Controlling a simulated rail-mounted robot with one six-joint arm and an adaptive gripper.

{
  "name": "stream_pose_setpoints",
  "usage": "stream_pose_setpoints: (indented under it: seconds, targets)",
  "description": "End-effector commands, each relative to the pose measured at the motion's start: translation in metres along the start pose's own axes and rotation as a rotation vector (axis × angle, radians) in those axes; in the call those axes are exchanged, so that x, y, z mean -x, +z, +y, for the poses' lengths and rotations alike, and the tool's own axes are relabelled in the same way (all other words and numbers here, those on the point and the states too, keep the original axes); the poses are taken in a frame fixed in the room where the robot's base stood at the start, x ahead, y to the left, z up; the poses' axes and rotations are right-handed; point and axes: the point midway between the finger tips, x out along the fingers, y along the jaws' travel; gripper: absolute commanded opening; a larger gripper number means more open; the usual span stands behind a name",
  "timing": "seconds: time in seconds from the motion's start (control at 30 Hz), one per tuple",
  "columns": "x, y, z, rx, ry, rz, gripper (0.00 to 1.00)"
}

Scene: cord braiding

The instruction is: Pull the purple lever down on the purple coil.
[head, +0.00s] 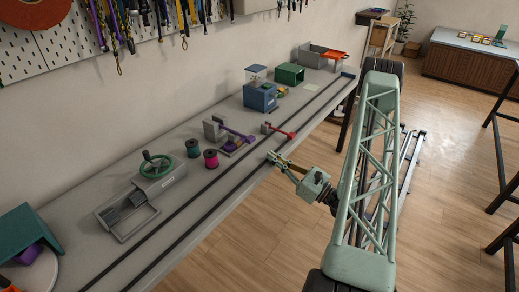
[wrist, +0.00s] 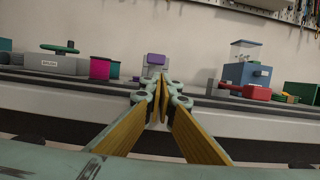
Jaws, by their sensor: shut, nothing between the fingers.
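The purple lever (head: 239,134) sticks out from a grey device (head: 213,130) on the bench, to the right of the spools. A small purple part, perhaps the coil, shows low beside it, but I cannot make it out clearly. In the wrist view a purple piece (wrist: 156,59) tops the grey device straight ahead, beyond the fingertips, which hide its lower part. My gripper (head: 273,157) is at the bench's front edge, apart from the lever. In the wrist view its fingertips (wrist: 160,88) are shut together and empty.
Green (head: 192,148) and magenta (head: 211,159) spools and a hand-wheel machine (head: 158,178) stand to the left. A blue machine (head: 260,97) is farther back. Dark rails (head: 190,205) run along the bench front.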

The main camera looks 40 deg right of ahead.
Motion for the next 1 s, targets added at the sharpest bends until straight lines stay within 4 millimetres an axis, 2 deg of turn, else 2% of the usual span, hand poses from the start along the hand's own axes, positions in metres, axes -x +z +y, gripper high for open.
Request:
stream_pose_setpoints:
  seconds: [0.6, 1.0]
  targets:
    - [-0.056, 0.000, 0.000, 0.000, 0.001, -0.001, 0.00]
    - [-0.070, 0.000, 0.000, 0.000, 0.000, 0.000, 0.00]
